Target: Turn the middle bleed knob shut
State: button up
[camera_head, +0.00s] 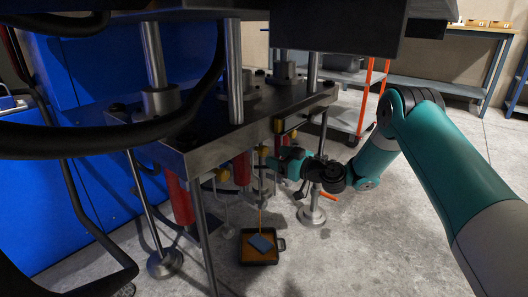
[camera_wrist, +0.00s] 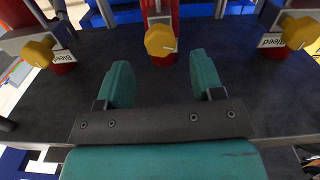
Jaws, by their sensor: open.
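Three yellow bleed knobs show in the wrist view, each in front of a red cylinder. The middle bleed knob (camera_wrist: 160,40) is ahead of my gripper (camera_wrist: 160,74), roughly centred between the two teal fingers. The fingers are open and empty, and the knob appears just beyond their tips, not clasped. The left knob (camera_wrist: 38,54) and right knob (camera_wrist: 300,33) have "Bleed" labels beside them. In the head view my gripper (camera_head: 276,162) is under the press plate, close to the middle knob (camera_head: 263,151); its fingertips are small there.
The press plate (camera_head: 215,140) overhangs the knobs, with steel columns and hoses around. A thin orange-brown stream falls to a black tray (camera_head: 278,261) holding a blue piece (camera_head: 261,243). An orange-framed cart (camera_head: 345,115) stands behind. The floor at right is clear.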

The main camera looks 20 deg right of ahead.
aim_at(266, 152)
jog(key=b+x, duration=0.1)
jog(key=x, duration=0.5)
jog(key=shift+s, duration=0.1)
jog(key=c, duration=0.9)
